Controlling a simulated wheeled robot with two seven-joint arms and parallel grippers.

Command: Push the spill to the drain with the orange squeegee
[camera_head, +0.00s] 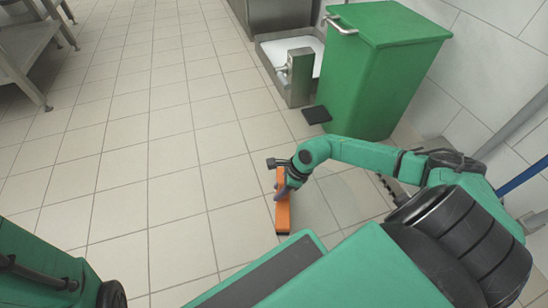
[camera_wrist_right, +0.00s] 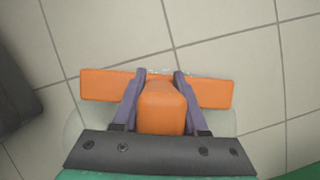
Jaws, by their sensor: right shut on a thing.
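The orange squeegee (camera_head: 283,212) is low over the tiled floor, in front of my body. My right gripper (camera_head: 284,182) is shut on its handle; the wrist view shows both purple fingers (camera_wrist_right: 160,84) on either side of the orange handle (camera_wrist_right: 161,108). The squeegee's wide orange head (camera_wrist_right: 210,92) stretches across beyond the fingers. A faint, clear rounded patch (camera_wrist_right: 73,124) shows on the tiles beside and under the squeegee in the wrist view; it looks like the spill, but most of it is hidden. I cannot make out a drain. My left gripper is not in view.
A green bin (camera_head: 385,60) with a black pedal (camera_head: 316,115) stands at the right, near the wall. Beside it is a low basin with a white inside (camera_head: 305,44) and a metal post (camera_head: 299,75). A metal table (camera_head: 25,40) stands far left. The middle floor is clear.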

